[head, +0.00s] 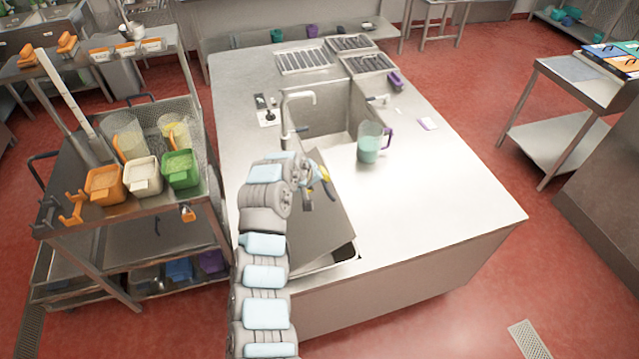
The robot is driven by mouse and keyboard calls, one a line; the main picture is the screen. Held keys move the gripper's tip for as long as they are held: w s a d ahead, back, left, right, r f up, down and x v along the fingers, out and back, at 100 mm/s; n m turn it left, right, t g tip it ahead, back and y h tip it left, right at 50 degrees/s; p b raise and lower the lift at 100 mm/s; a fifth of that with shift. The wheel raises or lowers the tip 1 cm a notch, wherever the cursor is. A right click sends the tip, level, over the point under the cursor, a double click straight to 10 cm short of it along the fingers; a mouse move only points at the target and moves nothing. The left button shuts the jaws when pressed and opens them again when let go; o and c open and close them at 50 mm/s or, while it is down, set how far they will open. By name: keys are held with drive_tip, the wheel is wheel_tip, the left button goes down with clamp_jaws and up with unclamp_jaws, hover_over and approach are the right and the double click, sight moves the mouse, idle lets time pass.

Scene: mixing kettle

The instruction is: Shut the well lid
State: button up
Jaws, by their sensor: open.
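The well lid (322,228) is a flat grey metal panel at the near left part of the steel counter. It stands tilted up, and a dark gap of the well (344,254) shows below its near right corner. My gripper (318,193) is over the upper part of the lid, close to its far end, with its yellow and black fingers open. I cannot tell whether it touches the lid. My arm hides the lid's left side and part of the well.
A sink (335,117) with a faucet (299,98) lies beyond the lid. A jug (369,145) with a purple handle stands right of my gripper. A cart (125,218) with several containers stands left of the counter.

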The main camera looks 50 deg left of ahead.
drive_tip(key=shift+v, duration=1)
